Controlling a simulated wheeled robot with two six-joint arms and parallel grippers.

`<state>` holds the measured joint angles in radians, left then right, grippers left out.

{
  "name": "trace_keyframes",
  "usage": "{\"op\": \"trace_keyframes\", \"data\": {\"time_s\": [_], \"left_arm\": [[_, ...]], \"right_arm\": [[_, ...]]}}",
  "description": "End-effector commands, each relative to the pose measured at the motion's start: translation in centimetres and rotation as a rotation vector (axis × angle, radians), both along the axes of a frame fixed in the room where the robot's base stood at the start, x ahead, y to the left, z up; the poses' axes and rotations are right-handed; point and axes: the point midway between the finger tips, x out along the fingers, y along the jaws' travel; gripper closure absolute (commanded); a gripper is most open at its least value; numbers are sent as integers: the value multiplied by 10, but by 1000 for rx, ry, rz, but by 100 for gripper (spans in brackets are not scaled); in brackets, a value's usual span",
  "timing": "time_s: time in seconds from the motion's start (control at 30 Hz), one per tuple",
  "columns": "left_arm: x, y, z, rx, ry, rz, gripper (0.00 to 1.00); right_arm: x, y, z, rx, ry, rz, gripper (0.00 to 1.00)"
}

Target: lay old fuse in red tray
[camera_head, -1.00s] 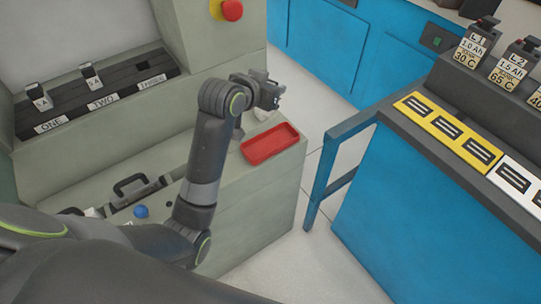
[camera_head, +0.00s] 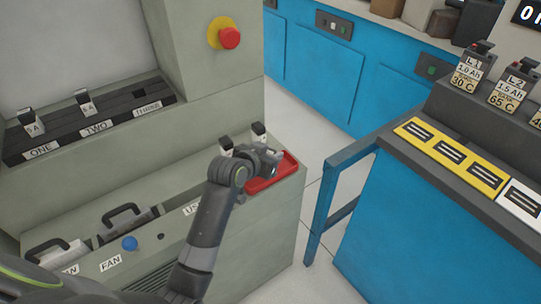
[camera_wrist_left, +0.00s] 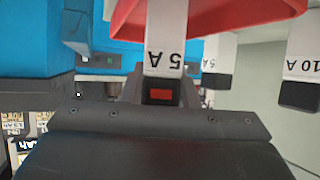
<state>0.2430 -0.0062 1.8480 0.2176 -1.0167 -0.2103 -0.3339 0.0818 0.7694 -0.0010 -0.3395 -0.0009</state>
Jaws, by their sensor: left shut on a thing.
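My left gripper (camera_head: 270,158) is low over the left part of the red tray (camera_head: 273,182), its jaws shut on a fuse. In the left wrist view the held fuse (camera_wrist_left: 165,48) is white, marked 5 A upside down, with a dark end and a red patch near the jaws. The red tray (camera_wrist_left: 225,18) shows just behind it at the top; I cannot tell whether the fuse touches the tray. In the head view the gripper mostly hides this fuse. Fuses stand in slots ONE (camera_head: 31,124) and TWO (camera_head: 86,104); slot THREE (camera_head: 143,93) is empty. My right gripper is not in view.
Two spare fuses stand on the ledge near the gripper, one left (camera_head: 226,146) and one behind (camera_head: 258,133). The wrist view shows a 10 A fuse (camera_wrist_left: 303,60) beside the tray. A red stop button (camera_head: 229,38) is on the cabinet. A blue bench (camera_head: 400,215) stands right.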

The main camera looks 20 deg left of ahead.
Motion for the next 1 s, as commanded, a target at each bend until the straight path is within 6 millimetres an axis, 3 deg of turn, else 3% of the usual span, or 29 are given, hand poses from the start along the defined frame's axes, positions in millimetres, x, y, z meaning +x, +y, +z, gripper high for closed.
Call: {"op": "trace_keyframes", "data": {"time_s": [0.37, 0.4, 0.53, 0.87, 1.0], "left_arm": [[0, 0, -4, 0, 0, -1, 96], [0, 0, -4, 0, 0, -1, 69], [0, 0, -3, 1, 0, 0, 52], [0, 0, 0, 0, -2, 0, 51], [-8, 3, 5, 1, -2, 0, 51]], "right_arm": [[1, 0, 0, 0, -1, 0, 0], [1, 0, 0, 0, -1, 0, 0], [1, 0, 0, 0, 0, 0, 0], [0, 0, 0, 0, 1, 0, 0], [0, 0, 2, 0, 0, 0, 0]]}}
